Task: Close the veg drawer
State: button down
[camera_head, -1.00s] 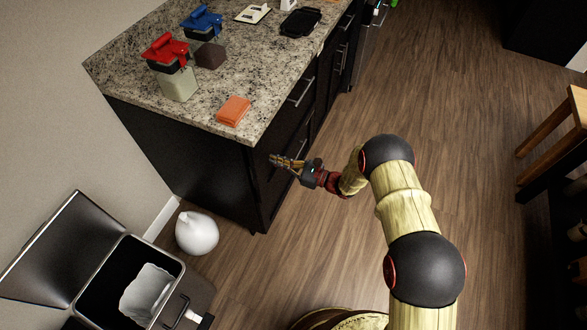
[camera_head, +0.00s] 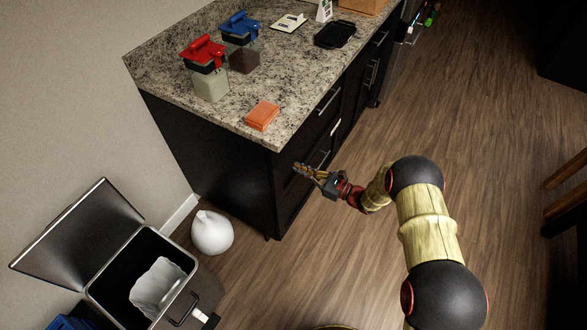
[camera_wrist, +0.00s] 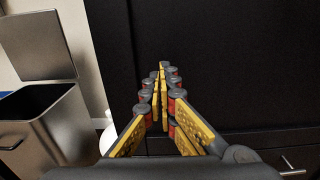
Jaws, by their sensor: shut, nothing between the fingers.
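The dark cabinet (camera_head: 225,165) under the granite counter has drawer fronts with silver handles on its right-hand side. One upper handle (camera_head: 328,101) and one lower handle (camera_head: 323,158) show. Which front is the veg drawer I cannot tell, and no clear gap shows whether it is open. My gripper (camera_head: 300,169) is shut and empty, beside the lower front near the cabinet's near corner. In the wrist view my fingertips (camera_wrist: 161,68) meet and point at a dark panel (camera_wrist: 230,60). A handle (camera_wrist: 291,165) shows at the lower right there. Contact with the panel is unclear.
The counter (camera_head: 230,108) holds an orange block (camera_head: 262,115), red- and blue-topped containers and a black tray (camera_head: 335,34). An open bin (camera_head: 140,275) and a white rounded object (camera_head: 211,232) stand on the floor at left. Wooden floor to the right is open.

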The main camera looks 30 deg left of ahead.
jog(key=d+p, duration=0.3)
jog(key=d, duration=0.8)
jog(key=shift+s+d, duration=0.2)
